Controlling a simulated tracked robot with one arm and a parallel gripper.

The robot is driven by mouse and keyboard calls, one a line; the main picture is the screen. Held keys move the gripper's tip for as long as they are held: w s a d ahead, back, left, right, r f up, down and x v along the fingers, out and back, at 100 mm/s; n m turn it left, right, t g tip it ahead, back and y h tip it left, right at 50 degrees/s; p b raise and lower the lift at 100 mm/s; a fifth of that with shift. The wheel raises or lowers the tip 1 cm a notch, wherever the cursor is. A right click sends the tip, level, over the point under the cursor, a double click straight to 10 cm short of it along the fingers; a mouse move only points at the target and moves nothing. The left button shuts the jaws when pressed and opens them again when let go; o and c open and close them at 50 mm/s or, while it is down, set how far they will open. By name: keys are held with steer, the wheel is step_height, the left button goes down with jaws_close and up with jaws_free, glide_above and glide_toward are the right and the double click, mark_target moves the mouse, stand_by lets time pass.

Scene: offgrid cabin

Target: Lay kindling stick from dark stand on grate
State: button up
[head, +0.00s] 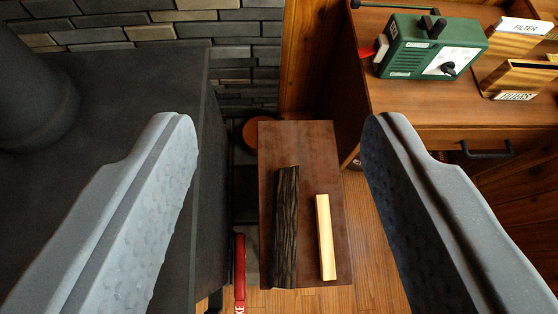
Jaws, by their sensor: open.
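The dark stand (309,148) is a narrow dark brown top seen from above, between the black stove and the wooden cabinet. A pale yellow stick (326,238), which looks like the kindling stick, lies lengthwise on its right half. A thicker dark bark-covered log (286,228) lies on its left half, apart from the pale stick. My gripper (280,125) is open and empty, its two grey fingers spread wide on either side of the stand in the picture and above it. The grate is not seen in this view.
The black stove (130,85) with its round pipe (35,100) fills the left. A red handle (240,270) stands beside the stand. At right, a wooden cabinet (425,105) carries a green device (428,45) and wooden boxes (515,75). Wooden floor (372,265) shows below.

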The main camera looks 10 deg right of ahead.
steer(key=s+a+r+t, duration=0.3)
steer(key=s+r, duration=0.5)
steer(key=r, duration=0.3)
steer(key=shift+s+a+r, duration=0.15)
steer(key=shift+a+r, duration=0.15)
steer(key=shift+r, duration=0.1)
